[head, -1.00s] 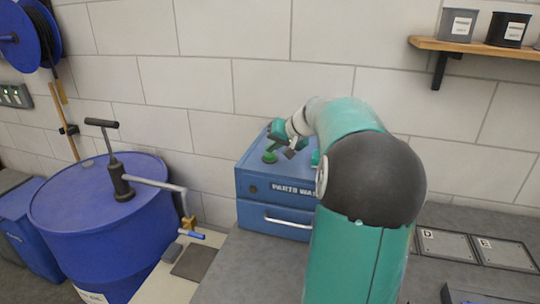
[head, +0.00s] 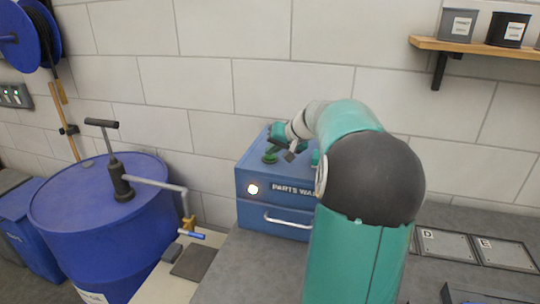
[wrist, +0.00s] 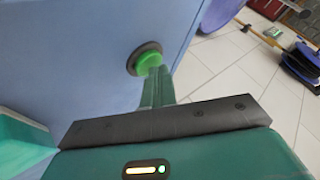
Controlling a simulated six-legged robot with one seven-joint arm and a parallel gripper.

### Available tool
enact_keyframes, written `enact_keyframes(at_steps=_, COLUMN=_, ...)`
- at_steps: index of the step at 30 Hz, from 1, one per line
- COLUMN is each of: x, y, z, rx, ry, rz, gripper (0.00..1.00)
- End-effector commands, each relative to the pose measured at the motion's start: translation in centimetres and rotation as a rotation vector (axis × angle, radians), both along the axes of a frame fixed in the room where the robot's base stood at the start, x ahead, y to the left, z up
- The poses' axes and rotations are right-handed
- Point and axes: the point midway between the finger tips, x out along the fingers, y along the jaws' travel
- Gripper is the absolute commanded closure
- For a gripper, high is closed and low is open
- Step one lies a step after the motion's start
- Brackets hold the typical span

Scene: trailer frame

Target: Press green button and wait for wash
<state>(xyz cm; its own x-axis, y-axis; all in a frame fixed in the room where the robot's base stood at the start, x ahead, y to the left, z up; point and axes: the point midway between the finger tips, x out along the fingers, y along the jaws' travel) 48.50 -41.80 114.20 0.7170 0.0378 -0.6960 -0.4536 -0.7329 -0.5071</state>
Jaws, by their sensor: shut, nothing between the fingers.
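The blue parts washer (head: 257,210) stands on the grey bench against the wall, with a drawer handle on its front. A round lamp (head: 253,188) on its front glows bright. The green button (head: 269,158) is on the washer's top, in a dark ring; it also shows in the wrist view (wrist: 148,62). My gripper (head: 283,148) is over the washer's top at the button. In the wrist view its shut fingers (wrist: 156,78) reach the button and appear to touch it, covering its lower edge. Nothing shows held in them.
A blue drum (head: 100,225) with a hand pump (head: 121,180) stands left of the bench. A wooden shelf (head: 480,48) with dark containers is at upper right. Panels marked D and E (head: 475,248) lie on the bench at right.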

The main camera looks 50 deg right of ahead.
Motion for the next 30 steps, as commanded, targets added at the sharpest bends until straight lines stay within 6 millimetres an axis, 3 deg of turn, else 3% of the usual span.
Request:
enact_keyframes(at_steps=11, x=0.0, y=0.0, z=-0.1, rx=0.002, ry=0.002, rz=0.001, gripper=1.00)
enact_keyframes(at_steps=22, x=0.0, y=0.0, z=1.6, rx=0.000, ry=0.001, rz=0.001, gripper=1.00)
enact_keyframes(at_steps=30, x=0.0, y=0.0, z=1.8, rx=0.000, ry=0.001, rz=0.001, gripper=1.00)
